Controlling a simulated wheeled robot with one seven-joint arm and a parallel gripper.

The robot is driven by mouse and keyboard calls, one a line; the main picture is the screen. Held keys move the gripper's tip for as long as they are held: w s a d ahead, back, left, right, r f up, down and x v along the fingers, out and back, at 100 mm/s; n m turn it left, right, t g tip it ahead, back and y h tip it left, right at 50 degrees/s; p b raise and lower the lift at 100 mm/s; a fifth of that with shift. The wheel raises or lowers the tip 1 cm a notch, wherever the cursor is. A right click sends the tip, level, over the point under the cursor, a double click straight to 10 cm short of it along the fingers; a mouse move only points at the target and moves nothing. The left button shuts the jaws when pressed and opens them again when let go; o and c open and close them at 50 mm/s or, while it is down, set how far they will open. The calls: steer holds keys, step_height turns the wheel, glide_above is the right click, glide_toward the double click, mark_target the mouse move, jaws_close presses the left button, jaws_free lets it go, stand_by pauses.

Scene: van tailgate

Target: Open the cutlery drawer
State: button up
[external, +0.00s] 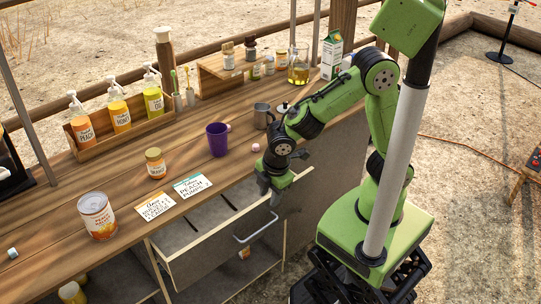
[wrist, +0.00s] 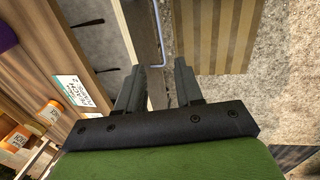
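The cutlery drawer (external: 205,262) stands pulled out of the wooden counter, with its grey inside and dark slots showing. It also shows in the wrist view (wrist: 140,35), front panel running up the middle. The metal handle (external: 257,231) is on the drawer's front face; it also shows in the wrist view (wrist: 162,40). My gripper (external: 269,192) is at the top edge of the drawer front, toward its right end, above and right of the handle. In the wrist view my gripper (wrist: 158,75) has its fingers apart, with the front panel's edge between them. I cannot tell whether they touch it.
On the counter (external: 50,245) are a peach can (external: 97,216), two label cards (external: 191,185), a small jar (external: 155,163), a purple cup (external: 217,140) and a metal mug (external: 262,116). Pump bottles (external: 119,112) stand behind.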

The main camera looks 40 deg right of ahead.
mark_target(262, 229)
steer(key=w+f+b, duration=0.3)
steer(key=f+b, duration=0.2)
steer(key=f, duration=1)
steer(key=shift+c, duration=0.2)
jaws_close()
stand_by(0.6)
